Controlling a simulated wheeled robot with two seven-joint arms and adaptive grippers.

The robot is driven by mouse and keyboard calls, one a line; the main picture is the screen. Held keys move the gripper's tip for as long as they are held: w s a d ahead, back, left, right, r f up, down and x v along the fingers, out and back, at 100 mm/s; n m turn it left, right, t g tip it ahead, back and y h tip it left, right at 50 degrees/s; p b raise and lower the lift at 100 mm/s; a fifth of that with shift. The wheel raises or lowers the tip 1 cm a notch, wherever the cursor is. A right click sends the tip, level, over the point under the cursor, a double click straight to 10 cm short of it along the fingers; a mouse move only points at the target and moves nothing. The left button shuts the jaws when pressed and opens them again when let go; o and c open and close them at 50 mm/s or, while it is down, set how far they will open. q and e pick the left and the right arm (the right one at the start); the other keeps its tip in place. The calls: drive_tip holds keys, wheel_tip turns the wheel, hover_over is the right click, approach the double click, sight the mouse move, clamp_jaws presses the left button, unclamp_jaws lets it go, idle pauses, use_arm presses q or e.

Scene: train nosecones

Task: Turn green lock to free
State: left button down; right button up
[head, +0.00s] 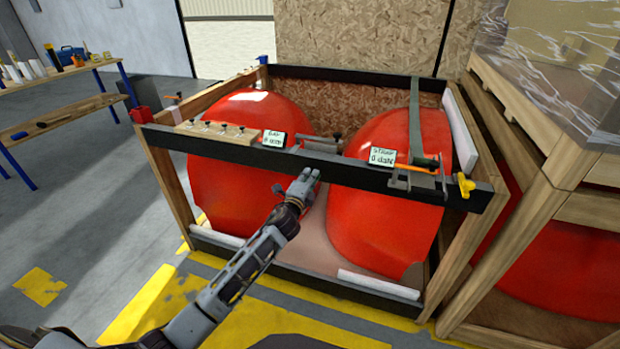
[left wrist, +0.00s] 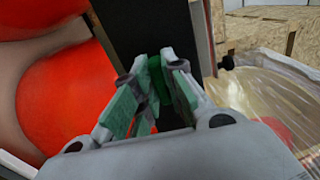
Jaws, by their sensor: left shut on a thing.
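My left gripper (head: 308,176) is at the middle of the crate's black front beam (head: 235,152). In the left wrist view, its fingers (left wrist: 160,85) are closed around the green lock (left wrist: 156,72), which sits against the dark beam. Much of the lock is hidden by the fingers, and I cannot tell which way it is turned. In the head view the gripper hides the lock. My right gripper is not in view.
The wooden crate holds two large red nosecones (head: 238,195). A red lock (head: 143,115) and a yellow lock (head: 465,185) sit at the beam's ends. A label (head: 382,157) and a strap ratchet (head: 418,163) are at the right. A wrapped crate (head: 570,200) stands close on the right.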

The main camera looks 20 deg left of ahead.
use_arm(q)
drive_tip(key=shift+n, duration=0.3)
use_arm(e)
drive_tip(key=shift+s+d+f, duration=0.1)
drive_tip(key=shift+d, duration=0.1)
use_arm(q)
drive_tip(key=c, duration=1.5)
unclamp_jaws()
drive_tip(key=shift+s+a, duration=0.2)
drive_tip(key=shift+s, duration=5.8)
